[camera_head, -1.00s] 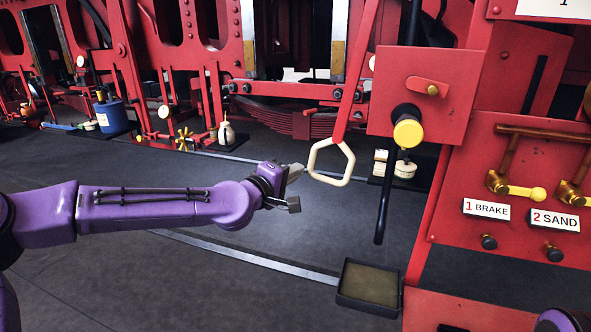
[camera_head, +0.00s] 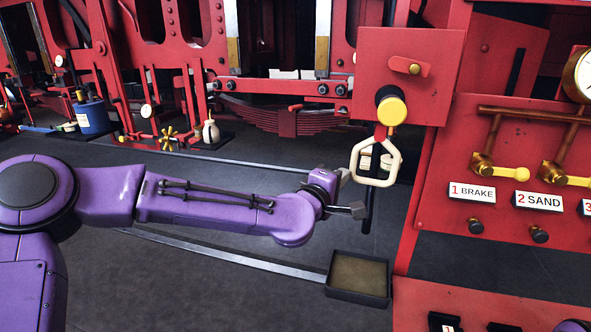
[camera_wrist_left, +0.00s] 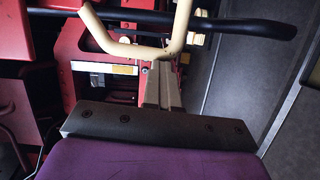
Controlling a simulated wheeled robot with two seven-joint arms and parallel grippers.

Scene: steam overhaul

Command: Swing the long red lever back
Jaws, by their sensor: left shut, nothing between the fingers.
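The long red lever ends in a cream hexagonal loop handle (camera_head: 376,163), which hangs just below the yellow-capped knob in the head view. The lever's red shaft is mostly hidden behind the red box there. My left gripper (camera_head: 345,177) is shut with nothing between its fingers, at the left side of the loop. In the left wrist view the shut fingertips (camera_wrist_left: 160,78) reach up to the cream handle (camera_wrist_left: 135,45) and appear to touch or nearly touch it. My right gripper is not in view.
The red box (camera_head: 410,62) with a yellow-capped knob (camera_head: 391,110) stands above the handle. A dark rod (camera_head: 369,212) runs down behind the loop. A black tray (camera_head: 359,292) lies below. The brake and sand panel (camera_head: 500,150) is at right. Dark floor (camera_head: 190,262) lies open at left.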

